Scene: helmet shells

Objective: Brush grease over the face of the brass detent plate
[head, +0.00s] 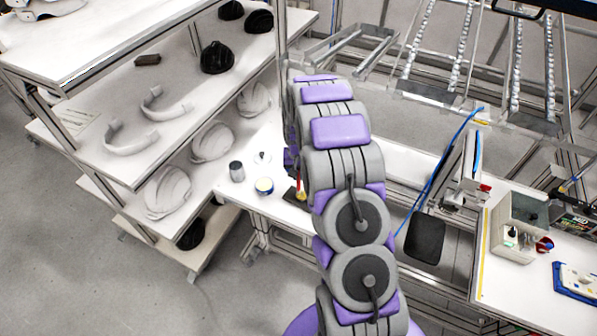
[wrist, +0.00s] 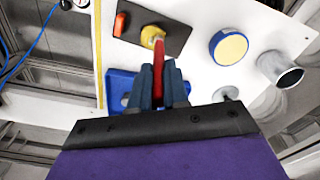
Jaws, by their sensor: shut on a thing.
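My gripper (wrist: 160,76) is shut on a red handle (wrist: 159,56), most likely the brush's, in the wrist view. The handle's far end meets a yellow, brass-coloured piece (wrist: 153,33) over a dark pad (wrist: 176,37). I cannot tell whether this piece is the detent plate or part of the brush, nor whether bristles touch it. An orange-red piece (wrist: 119,24) lies on the pad's left. A round blue tin with a yellow top (wrist: 229,47), perhaps the grease, stands right of the pad; it also shows in the head view (head: 264,186).
A metal cup (wrist: 280,69) and a small round metal piece (wrist: 227,93) are near the tin. A blue tray (wrist: 118,88) is partly behind my gripper. In the head view, shelves with helmet shells (head: 212,142) stand left of the white bench (head: 262,207).

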